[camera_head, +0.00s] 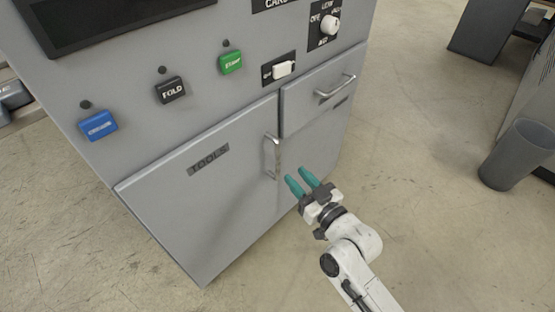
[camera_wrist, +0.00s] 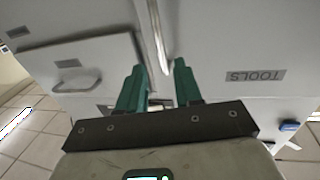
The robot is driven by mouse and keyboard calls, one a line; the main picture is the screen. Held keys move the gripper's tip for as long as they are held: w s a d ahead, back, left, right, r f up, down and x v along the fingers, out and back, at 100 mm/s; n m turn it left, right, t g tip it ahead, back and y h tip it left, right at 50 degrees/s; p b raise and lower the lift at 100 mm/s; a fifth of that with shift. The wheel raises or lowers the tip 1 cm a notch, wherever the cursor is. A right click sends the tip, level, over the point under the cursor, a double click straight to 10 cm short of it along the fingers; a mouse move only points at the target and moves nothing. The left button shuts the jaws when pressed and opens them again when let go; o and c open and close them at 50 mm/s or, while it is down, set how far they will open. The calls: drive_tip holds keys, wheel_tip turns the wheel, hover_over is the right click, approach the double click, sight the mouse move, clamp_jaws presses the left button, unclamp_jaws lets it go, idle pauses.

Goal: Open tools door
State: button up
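The tools door (camera_head: 225,215) is a grey panel on the lower left of the machine, marked TOOLS, and looks shut. Its upright silver handle (camera_head: 271,157) is at its right edge. My gripper (camera_head: 297,177) is open and empty, with two teal fingers just to the right of the handle and apart from it in the head view. In the wrist view, the door (camera_wrist: 240,50) appears upside down. There the handle (camera_wrist: 157,38) lies ahead of the gap between the fingertips of my gripper (camera_wrist: 159,68). I cannot tell the exact distance to it.
A drawer (camera_head: 318,95) with a horizontal handle is above and right of the door. Blue (camera_head: 98,125), black (camera_head: 170,90) and green (camera_head: 231,63) buttons sit above the door. A grey bin (camera_head: 517,153) stands at right. The floor before the door is clear.

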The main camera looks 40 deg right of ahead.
hover_over(277, 176)
drive_tip(key=shift+w+d, duration=0.2)
drive_tip(key=shift+d, duration=0.1)
clamp_jaws()
idle(0.4)
